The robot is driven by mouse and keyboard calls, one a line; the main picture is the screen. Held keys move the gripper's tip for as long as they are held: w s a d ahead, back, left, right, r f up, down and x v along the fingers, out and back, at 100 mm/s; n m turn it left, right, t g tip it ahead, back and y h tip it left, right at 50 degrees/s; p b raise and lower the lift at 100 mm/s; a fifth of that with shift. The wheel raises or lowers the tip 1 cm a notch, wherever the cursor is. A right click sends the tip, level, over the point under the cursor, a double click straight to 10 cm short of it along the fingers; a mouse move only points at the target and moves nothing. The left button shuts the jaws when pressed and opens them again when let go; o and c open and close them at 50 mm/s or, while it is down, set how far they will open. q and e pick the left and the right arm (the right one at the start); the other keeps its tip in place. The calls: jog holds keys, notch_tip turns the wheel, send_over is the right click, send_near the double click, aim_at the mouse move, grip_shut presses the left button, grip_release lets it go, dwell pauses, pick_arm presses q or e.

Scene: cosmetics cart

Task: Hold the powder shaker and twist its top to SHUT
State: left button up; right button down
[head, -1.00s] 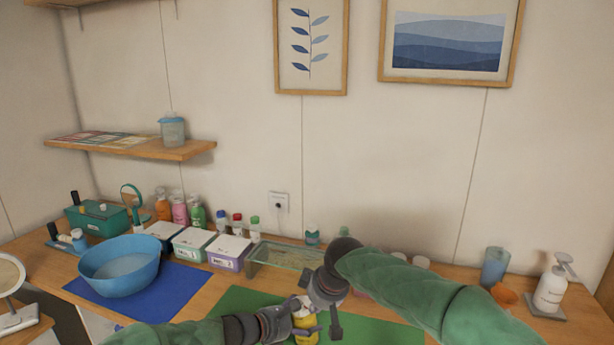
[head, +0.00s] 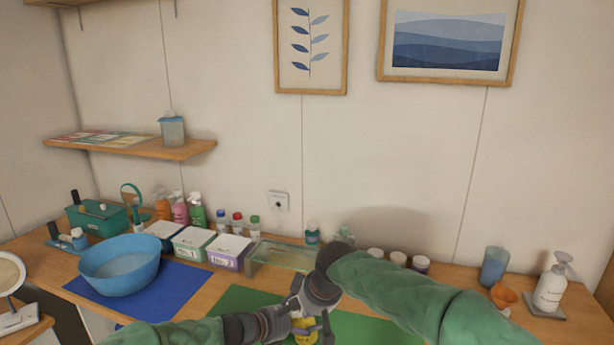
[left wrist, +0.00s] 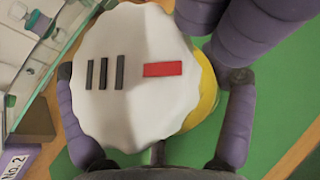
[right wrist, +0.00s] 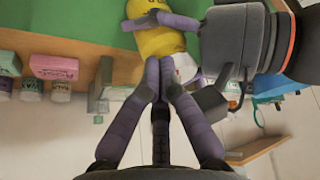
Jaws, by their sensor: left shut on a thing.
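The powder shaker has a yellow body (head: 304,326) and a white scalloped top (left wrist: 125,110). Three dark bars (left wrist: 104,72) and one red bar (left wrist: 162,69) mark the top. My left gripper (left wrist: 154,78) is shut around the shaker, its fingers on either side below the top. In the right wrist view the yellow body (right wrist: 158,42) shows with a left finger across it. My right gripper (right wrist: 158,76) has its fingertips together close by the shaker. In the left wrist view its fingers are beside the top's upper right edge. Whether they touch the top is unclear.
The shaker is over a green mat (head: 240,299). A glass tray (head: 280,256) and labelled boxes (head: 230,250) stand behind it to the left. A blue bowl (head: 120,265) is further left. Several jars (head: 398,258) stand behind my right arm; a pump bottle (head: 551,288) is far right.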

jog(key=shift+s+a+f, duration=0.15)
jog(key=shift+a+f, duration=0.2)
jog(key=shift+a, duration=0.15)
jog(key=shift+s, duration=0.3)
jog(key=shift+d, duration=0.1)
notch_tip(320, 180, up, 7)
jog(key=shift+r, duration=0.2)
jog(key=shift+w, duration=0.1)
dwell(0.3)
jog(key=w+d+f+n+g, duration=0.1)
jog(key=w+d+f+n, duration=0.1)
jog(key=f+n, duration=0.3)
jog(key=shift+w+d+n+g+y, duration=0.2)
jog(key=shift+w+n+g+y, duration=0.15)
jog(key=shift+w+n, duration=0.4)
dwell(0.4)
